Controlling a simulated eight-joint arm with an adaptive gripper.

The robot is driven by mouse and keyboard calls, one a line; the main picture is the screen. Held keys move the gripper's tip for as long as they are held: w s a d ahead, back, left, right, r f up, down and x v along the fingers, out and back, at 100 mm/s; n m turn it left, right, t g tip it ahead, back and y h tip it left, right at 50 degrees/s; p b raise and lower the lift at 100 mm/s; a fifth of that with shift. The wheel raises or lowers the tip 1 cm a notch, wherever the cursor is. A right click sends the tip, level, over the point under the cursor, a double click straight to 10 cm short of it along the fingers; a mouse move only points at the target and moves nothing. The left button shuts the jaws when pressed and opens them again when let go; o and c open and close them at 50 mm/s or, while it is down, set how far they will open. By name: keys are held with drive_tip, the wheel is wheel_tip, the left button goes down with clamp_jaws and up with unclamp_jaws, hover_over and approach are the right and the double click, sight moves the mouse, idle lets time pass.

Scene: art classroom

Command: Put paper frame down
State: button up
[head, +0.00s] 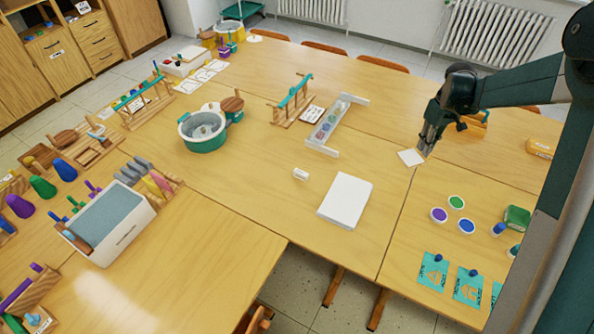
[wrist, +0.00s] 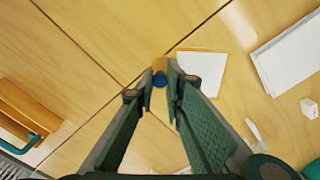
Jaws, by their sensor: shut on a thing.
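The paper frame (head: 410,158) is a white square sheet with a thin orange border, over the right part of the tables. It also shows in the wrist view (wrist: 205,70), right of the fingertips. My gripper (head: 424,147) points down at the frame's right edge. In the wrist view my gripper (wrist: 164,78) has its fingertips closed around a small blue knob (wrist: 160,79) beside an orange edge piece of the frame. The frame looks close to the tabletop; I cannot tell whether it touches.
A thick white paper stack (head: 345,200) lies left and in front of the frame, with a white eraser (head: 300,174) near it. A white slotted tray (head: 332,125) stands further back left. Round paint pots (head: 466,226) and teal cards (head: 433,270) lie at front right.

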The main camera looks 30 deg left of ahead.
drive_tip(key=s+a+n, duration=0.2)
drive_tip(key=s+a, duration=0.1)
drive_tip(key=a, duration=1.3)
drive_tip(key=s+a+n, duration=0.2)
drive_tip(key=s+a, duration=0.5)
drive_tip(key=a, duration=0.6)
drive_tip(key=s+a+n, duration=0.2)
drive_tip(key=s+a, duration=0.6)
drive_tip(key=a, duration=0.5)
drive_tip(key=s+a+n, duration=0.2)
drive_tip(key=s+a, duration=0.6)
drive_tip(key=a, duration=0.5)
drive_tip(key=shift+s+a+f, duration=0.2)
drive_tip(key=shift+s+a, duration=0.05)
drive_tip(key=shift+a, duration=0.15)
drive_tip(key=shift+f, duration=0.15)
drive_tip(key=shift+f+b, duration=0.35)
drive_tip(key=shift+f, duration=2.65)
drive_tip(key=shift+f+b, duration=0.35)
drive_tip(key=shift+f, duration=1.5)
drive_tip(key=shift+f, duration=0.1)
